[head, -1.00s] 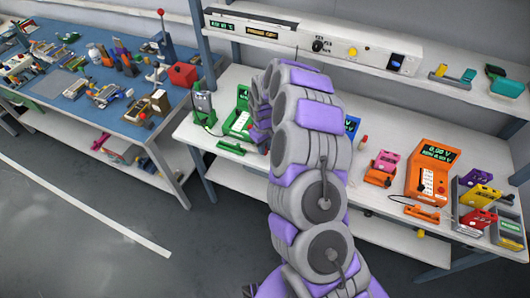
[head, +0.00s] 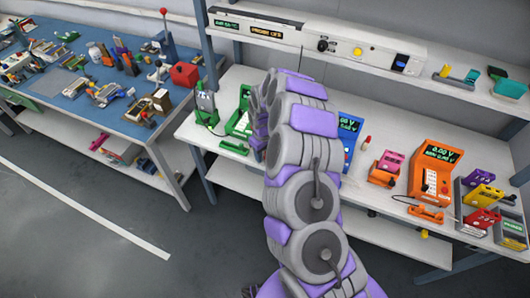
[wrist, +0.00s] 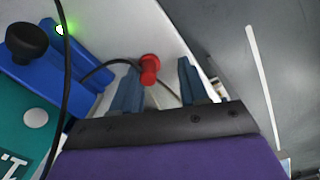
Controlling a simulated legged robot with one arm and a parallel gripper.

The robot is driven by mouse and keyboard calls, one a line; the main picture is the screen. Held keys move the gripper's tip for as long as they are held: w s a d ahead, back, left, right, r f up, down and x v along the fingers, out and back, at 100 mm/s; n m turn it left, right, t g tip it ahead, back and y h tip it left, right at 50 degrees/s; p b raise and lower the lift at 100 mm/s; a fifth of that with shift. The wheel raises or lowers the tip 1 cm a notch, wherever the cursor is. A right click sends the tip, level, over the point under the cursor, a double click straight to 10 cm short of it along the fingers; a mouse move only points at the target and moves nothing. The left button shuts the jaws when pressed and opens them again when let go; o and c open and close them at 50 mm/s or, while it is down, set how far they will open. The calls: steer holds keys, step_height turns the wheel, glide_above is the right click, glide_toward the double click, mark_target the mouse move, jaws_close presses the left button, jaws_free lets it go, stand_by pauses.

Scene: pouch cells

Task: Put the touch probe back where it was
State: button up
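In the wrist view my gripper (wrist: 158,88) has its two blue-grey fingers apart. A short red cylindrical piece (wrist: 149,70) shows between and just beyond the fingertips, with a gap visible on the right; it may be the touch probe, but I cannot be sure. A thin dark cable (wrist: 100,68) runs near it. A blue unit (wrist: 82,62) with a lit green light and a black knob (wrist: 27,41) is on the left. In the head view my arm hides the gripper. The blue meter (head: 349,127) stands right of my arm, with a small red-topped piece (head: 366,142) beside it.
The white bench (head: 235,82) also carries a green meter (head: 241,118), an orange meter (head: 431,172), a pink block (head: 388,165) and trays of coloured cells at right. A shelf (head: 440,80) overhangs the back. A blue table (head: 135,140) stands left.

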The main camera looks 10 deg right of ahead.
steer(key=shift+d+r, duration=0.25)
steer(key=shift+d, duration=0.4)
steer(key=shift+d+r, duration=0.1)
steer(key=shift+r, duration=0.25)
steer(key=s+a+r+p, duration=0.1)
steer(key=s+a+r, duration=0.15)
steer(key=r, duration=0.75)
steer(key=s+a+r+p, duration=0.15)
steer(key=s+r, duration=0.25)
steer(key=r, duration=0.6)
steer(key=s+r+m, duration=0.1)
steer(key=s+r, duration=0.6)
steer(key=s, duration=0.4)
steer(key=s+d+r+m+g, duration=0.1)
steer(key=s+m, duration=0.1)
steer(key=s, duration=1)
steer(key=s+d+r+m, duration=0.2)
steer(key=s, duration=1.1)
steer(key=shift+d+r+g, duration=0.15)
steer(key=shift+r+g, duration=0.1)
steer(key=shift+g, duration=0.15)
steer(key=shift+w+d+m, duration=0.1)
steer(key=shift+d+m, duration=0.05)
steer(key=shift+m, duration=0.15)
